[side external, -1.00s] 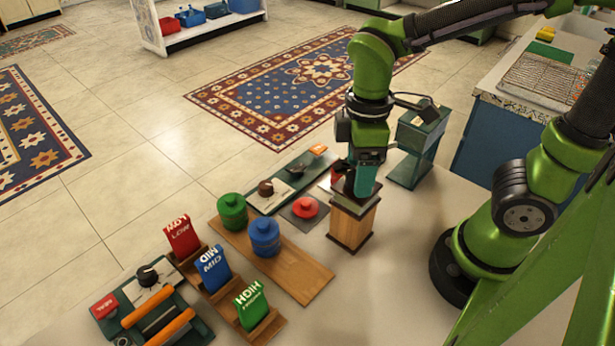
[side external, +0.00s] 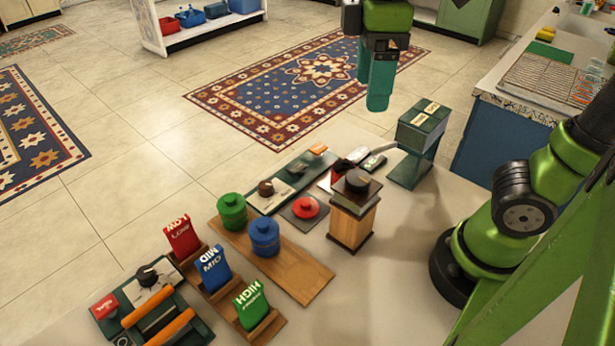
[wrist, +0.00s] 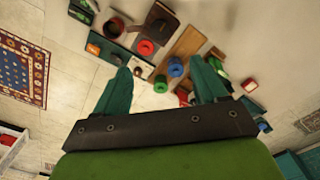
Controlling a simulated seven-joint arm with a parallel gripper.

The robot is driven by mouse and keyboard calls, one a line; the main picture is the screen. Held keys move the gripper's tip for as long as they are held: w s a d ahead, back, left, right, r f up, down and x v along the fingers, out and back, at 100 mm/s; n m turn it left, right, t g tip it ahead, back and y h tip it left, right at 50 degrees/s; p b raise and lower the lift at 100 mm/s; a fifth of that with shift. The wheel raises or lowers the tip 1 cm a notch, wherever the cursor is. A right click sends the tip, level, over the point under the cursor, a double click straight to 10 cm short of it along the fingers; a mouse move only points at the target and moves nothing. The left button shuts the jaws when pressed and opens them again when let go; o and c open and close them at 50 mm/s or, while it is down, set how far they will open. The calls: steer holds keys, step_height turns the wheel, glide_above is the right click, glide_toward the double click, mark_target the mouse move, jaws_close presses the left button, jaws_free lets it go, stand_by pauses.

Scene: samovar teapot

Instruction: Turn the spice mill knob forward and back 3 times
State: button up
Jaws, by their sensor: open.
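The spice mill (side external: 353,219) is a wooden box with a dark top and base, standing upright on the table. Its dark round knob (side external: 357,181) sits on top and is fully uncovered. In the wrist view the mill (wrist: 158,20) shows near the top edge. My gripper (side external: 378,104) is raised high above and beyond the mill, clear of it, with its teal fingers pointing down. In the wrist view its two fingers (wrist: 162,90) are wide apart with nothing held between them.
A green box on a stand (side external: 420,130) stands right of the mill. LOW, MID and HIGH cards (side external: 213,268) are at front left. The table in front of the mill is clear.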

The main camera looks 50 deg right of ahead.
steer(key=g+h, duration=0.3)
glide_toward(357, 177)
steer(key=x, duration=0.8)
stand_by(0.5)
steer(key=c, duration=1.1)
